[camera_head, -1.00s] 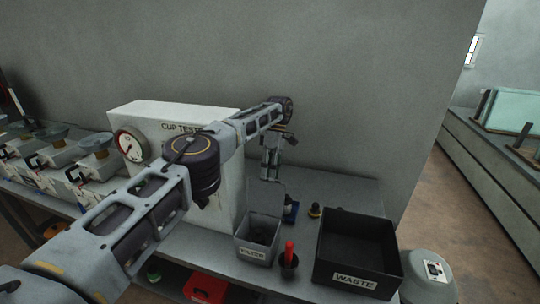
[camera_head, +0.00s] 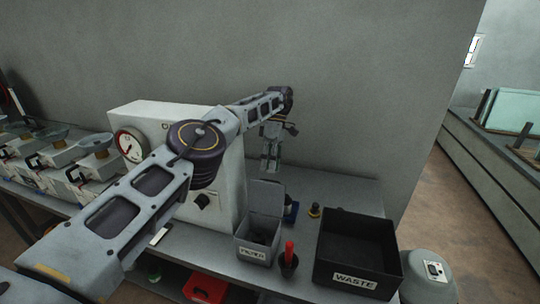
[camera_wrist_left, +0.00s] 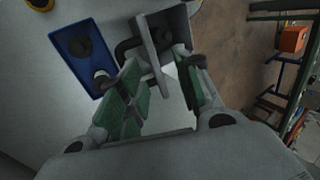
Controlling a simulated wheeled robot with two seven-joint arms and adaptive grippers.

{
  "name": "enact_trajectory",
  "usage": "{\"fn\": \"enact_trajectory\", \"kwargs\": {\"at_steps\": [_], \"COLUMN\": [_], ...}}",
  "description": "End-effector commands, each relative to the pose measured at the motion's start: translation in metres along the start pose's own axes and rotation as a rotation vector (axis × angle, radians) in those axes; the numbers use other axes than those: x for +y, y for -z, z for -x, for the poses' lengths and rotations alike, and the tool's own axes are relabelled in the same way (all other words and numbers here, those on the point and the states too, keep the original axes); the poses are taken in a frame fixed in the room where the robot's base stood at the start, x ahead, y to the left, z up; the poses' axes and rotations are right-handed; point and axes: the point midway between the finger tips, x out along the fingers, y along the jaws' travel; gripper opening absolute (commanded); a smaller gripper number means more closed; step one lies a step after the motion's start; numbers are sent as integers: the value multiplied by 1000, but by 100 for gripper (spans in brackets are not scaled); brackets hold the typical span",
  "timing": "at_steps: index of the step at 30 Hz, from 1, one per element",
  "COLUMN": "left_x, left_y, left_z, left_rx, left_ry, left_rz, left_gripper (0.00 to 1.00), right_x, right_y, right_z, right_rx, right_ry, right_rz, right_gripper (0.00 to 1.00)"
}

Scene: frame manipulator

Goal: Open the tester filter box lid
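The grey filter box (camera_head: 257,250), labelled on its front, stands on the bench with its lid (camera_head: 266,196) raised upright at the back. Its inside shows from above. My left gripper (camera_head: 269,168) points down just behind and above the raised lid. In the left wrist view, my left gripper (camera_wrist_left: 160,88) has its green-padded fingers apart, with a gap between them. A grey plate (camera_wrist_left: 152,52), seemingly the lid, shows beyond and close to the fingertips; I cannot tell whether they touch. My right gripper is not in view.
A black waste bin (camera_head: 354,255) stands right of the filter box. A red-handled tool in a dark holder (camera_head: 289,264) stands between them. A blue-based item (camera_wrist_left: 80,55) lies behind the box. The white cup tester (camera_head: 228,180) stands left, partly behind my arm.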

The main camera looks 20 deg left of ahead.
Motion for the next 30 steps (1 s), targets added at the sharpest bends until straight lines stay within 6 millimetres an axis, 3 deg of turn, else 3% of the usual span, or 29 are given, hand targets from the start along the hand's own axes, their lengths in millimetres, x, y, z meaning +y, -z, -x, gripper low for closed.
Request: {"fn": "enact_trajectory", "kwargs": {"at_steps": [30], "left_x": [-11], "left_y": [0], "left_z": [19], "left_rx": [3], "left_ry": [4], "left_rz": [0], "left_gripper": [34], "right_x": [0], "right_y": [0], "right_z": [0], "right_rx": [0], "right_ry": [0], "right_rz": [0], "right_gripper": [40]}}
